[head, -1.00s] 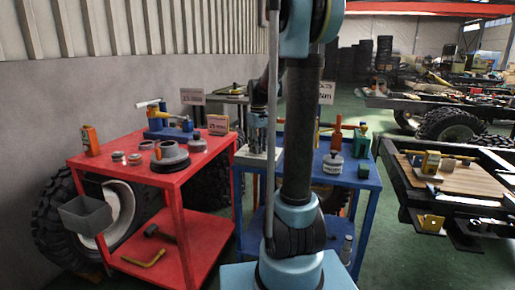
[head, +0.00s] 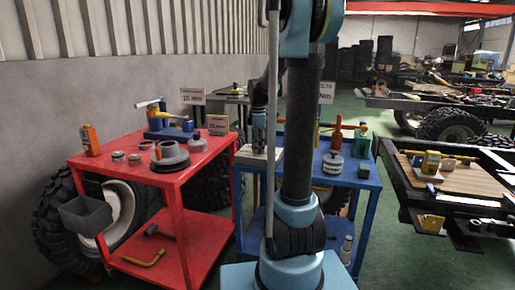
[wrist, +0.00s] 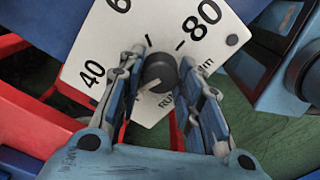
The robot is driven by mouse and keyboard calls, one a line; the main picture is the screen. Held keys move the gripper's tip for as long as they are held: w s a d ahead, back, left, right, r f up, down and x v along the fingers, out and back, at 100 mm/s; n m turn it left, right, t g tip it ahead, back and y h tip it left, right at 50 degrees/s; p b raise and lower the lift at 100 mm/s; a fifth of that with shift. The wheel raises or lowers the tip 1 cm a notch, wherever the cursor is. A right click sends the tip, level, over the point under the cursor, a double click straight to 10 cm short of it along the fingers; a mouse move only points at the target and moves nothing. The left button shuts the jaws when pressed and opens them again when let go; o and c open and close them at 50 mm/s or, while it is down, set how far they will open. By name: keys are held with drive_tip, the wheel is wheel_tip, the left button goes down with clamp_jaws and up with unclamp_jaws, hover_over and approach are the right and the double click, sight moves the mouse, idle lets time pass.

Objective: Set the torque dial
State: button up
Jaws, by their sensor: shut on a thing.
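The torque dial (wrist: 160,72) is a dark round knob on a white plate (wrist: 105,45) printed with 40, 80 and a partly hidden number starting with 6. A pale pointer mark on the knob faces the lower left. My gripper (wrist: 158,80) has one finger on each side of the knob and is shut on it. Part of the lettering below the knob is hidden by the right finger. In the head view my gripper (head: 258,135) points down over the white plate (head: 252,158) at the left of the blue cart; the knob cannot be made out there.
The blue cart (head: 355,180) also holds an orange-handled tool (head: 337,135) and a green block (head: 361,145). A red cart (head: 125,166) with several parts stands to the left. A chassis frame (head: 395,175) with a wooden board is at right. My arm hides the blue cart's middle.

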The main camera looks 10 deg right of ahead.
drive_tip(key=shift+w+n, duration=0.15)
drive_tip(key=shift+n, duration=1.75)
drive_tip(key=o, duration=1.1)
drive_tip(key=shift+r, duration=0.55)
wheel_tip(320, 180, up, 11)
drive_tip(key=shift+f, duration=0.1)
